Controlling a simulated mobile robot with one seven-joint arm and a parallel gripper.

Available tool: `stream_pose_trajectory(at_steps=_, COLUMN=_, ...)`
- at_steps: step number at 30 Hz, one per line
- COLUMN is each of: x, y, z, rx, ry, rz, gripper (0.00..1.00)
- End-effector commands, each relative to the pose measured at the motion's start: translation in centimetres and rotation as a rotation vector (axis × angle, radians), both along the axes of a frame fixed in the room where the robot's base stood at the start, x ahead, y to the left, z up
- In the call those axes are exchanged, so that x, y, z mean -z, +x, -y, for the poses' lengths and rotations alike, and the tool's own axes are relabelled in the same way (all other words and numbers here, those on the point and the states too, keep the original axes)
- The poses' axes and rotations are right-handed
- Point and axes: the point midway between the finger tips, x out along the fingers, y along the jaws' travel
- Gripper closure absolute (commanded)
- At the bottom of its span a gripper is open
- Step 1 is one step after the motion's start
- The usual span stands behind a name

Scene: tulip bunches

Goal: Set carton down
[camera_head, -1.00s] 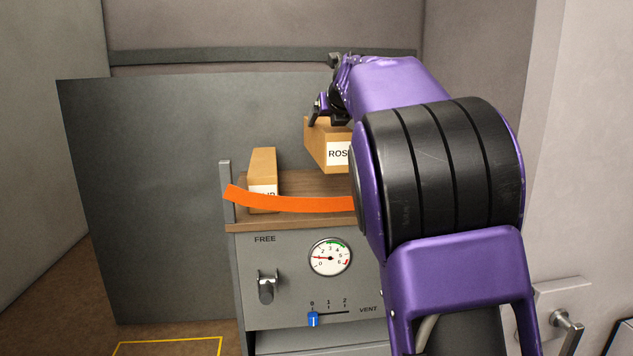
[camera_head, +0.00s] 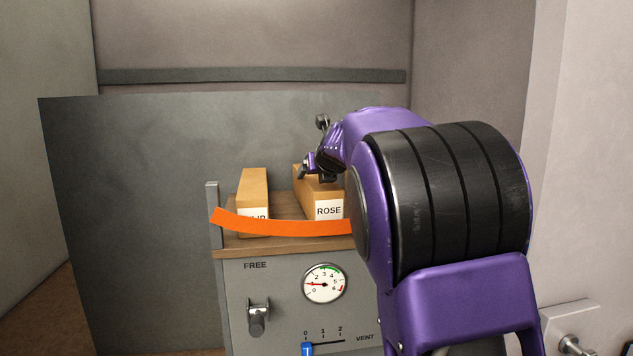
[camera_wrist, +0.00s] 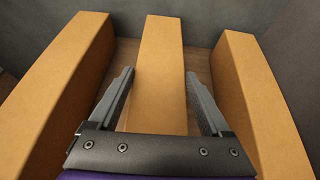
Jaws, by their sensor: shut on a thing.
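My gripper (camera_head: 318,172) is shut on the ROSE carton (camera_head: 329,211), a tan box with a white label, holding it by its top. In the wrist view the ROSE carton (camera_wrist: 160,75) stands between the two fingers (camera_wrist: 160,72), with a carton on each side and gaps between. The ROSE carton is upright, low over or on the brown wooden shelf (camera_head: 238,245); an orange strap crosses in front of its base, so I cannot tell whether it touches.
A second tan carton (camera_head: 252,188), label partly hidden by the orange strap (camera_head: 285,227), stands at left. A third carton (camera_wrist: 262,95) shows right in the wrist view. A grey post (camera_head: 212,200) bounds the shelf's left. Below are a gauge (camera_head: 324,284) and a latch (camera_head: 257,315).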

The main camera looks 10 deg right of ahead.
Motion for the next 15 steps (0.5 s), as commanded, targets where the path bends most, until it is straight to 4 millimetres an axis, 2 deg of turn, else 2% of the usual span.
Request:
stream_pose_trajectory(at_steps=2, x=0.68, y=0.0, z=0.16, rx=0.003, ry=0.0, rz=0.005, gripper=1.0)
stream_pose_trajectory(at_steps=9, x=0.64, y=0.01, z=0.08, rx=0.002, ry=-0.001, rz=0.005, gripper=1.0)
stream_pose_trajectory(at_steps=10, x=0.91, y=0.0, z=0.05, rx=0.001, ry=0.0, rz=0.0, gripper=0.14)
stream_pose_trajectory(at_steps=12, x=0.89, y=0.01, z=0.05, rx=0.001, ry=0.0, rz=0.0, gripper=0.02)
stream_pose_trajectory(at_steps=15, x=0.88, y=0.01, z=0.05, rx=0.001, ry=0.0, rz=0.0, gripper=0.0)
